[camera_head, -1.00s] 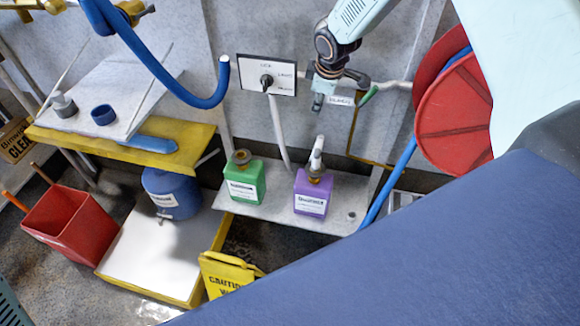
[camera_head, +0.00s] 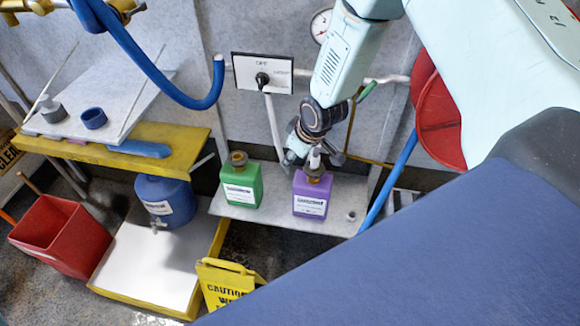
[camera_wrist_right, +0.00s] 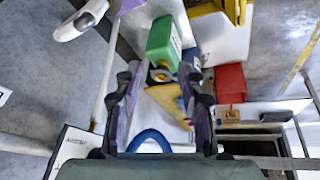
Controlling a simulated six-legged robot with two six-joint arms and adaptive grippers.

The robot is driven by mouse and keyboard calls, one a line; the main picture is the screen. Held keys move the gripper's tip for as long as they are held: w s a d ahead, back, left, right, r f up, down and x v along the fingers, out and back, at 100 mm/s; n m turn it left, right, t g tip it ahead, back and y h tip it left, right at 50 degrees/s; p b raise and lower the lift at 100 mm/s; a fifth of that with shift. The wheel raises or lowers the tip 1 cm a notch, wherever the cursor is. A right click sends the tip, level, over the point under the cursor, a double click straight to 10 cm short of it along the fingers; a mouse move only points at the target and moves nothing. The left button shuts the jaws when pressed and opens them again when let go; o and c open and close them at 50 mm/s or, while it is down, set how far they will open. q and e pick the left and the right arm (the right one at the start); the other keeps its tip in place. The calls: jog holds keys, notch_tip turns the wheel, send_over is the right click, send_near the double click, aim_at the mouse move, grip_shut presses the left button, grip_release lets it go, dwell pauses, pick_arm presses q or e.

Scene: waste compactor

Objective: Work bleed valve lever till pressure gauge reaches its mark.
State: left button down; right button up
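A round white pressure gauge (camera_head: 320,25) shows on the wall in the head view, partly hidden by my right arm; its reading is too small to tell. A green lever handle (camera_head: 368,91), which looks like the bleed valve lever, sits on the grey wall pipe just right of my right wrist. My right gripper (camera_head: 308,158) hangs low, in front of the shelf, beside the purple bottle's top and apart from the lever. In the right wrist view its fingers (camera_wrist_right: 162,100) are spread and empty, pointing toward the green bottle (camera_wrist_right: 165,42).
The green bottle and purple bottle (camera_head: 311,194) stand on a grey shelf (camera_head: 265,212). A switch panel (camera_head: 263,72) is on the wall, with a blue hose (camera_head: 165,75) to its left. A red hose reel (camera_head: 440,115) is at right. A yellow caution sign (camera_head: 225,283) stands below.

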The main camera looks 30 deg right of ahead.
jog(key=shift+s+a+f+m, duration=0.3)
jog(key=shift+s+a+f, duration=0.1)
jog(key=shift+s+f, duration=0.35)
jog(key=shift+a, duration=0.1)
jog(key=shift+c, duration=0.2)
